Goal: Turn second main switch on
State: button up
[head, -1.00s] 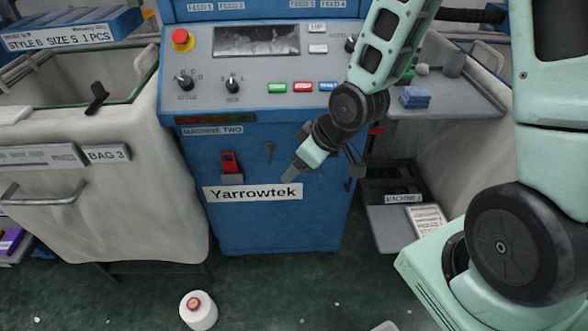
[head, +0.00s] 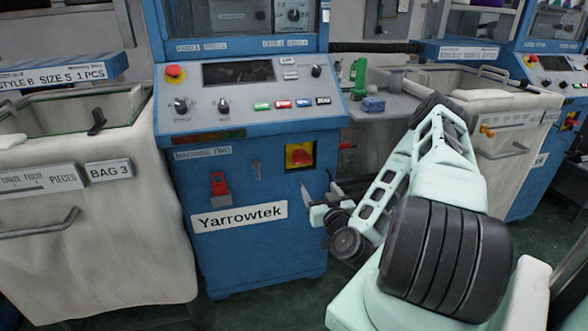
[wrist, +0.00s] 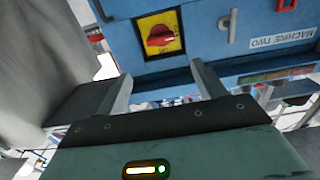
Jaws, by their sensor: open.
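The main switch of machine two is a red rotary knob on a yellow plate (head: 300,155), set in the right side of the blue front panel. In the wrist view, which is upside down, the knob (wrist: 160,40) lies roughly crosswise with a small pale mark; I cannot tell its setting for sure. My gripper (head: 318,195) is in front of the panel, below the switch in the head view. In the wrist view its two fingers (wrist: 161,72) are apart and empty, with the switch seen beyond the gap. Nothing touches the knob.
Machine two (head: 255,255) has a red latch (head: 220,187) and a grey handle (head: 256,170) left of the switch. A cloth-sided bin (head: 95,220) stands left. A shelf (head: 385,105) and another bin (head: 515,110) are right. Another red-and-yellow switch (head: 570,121) is at far right.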

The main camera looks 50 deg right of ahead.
aim_at(304, 162)
jog(key=b+x, duration=0.4)
jog(key=x, duration=1.3)
jog(key=shift+w, duration=0.2)
jog(key=c, duration=0.7)
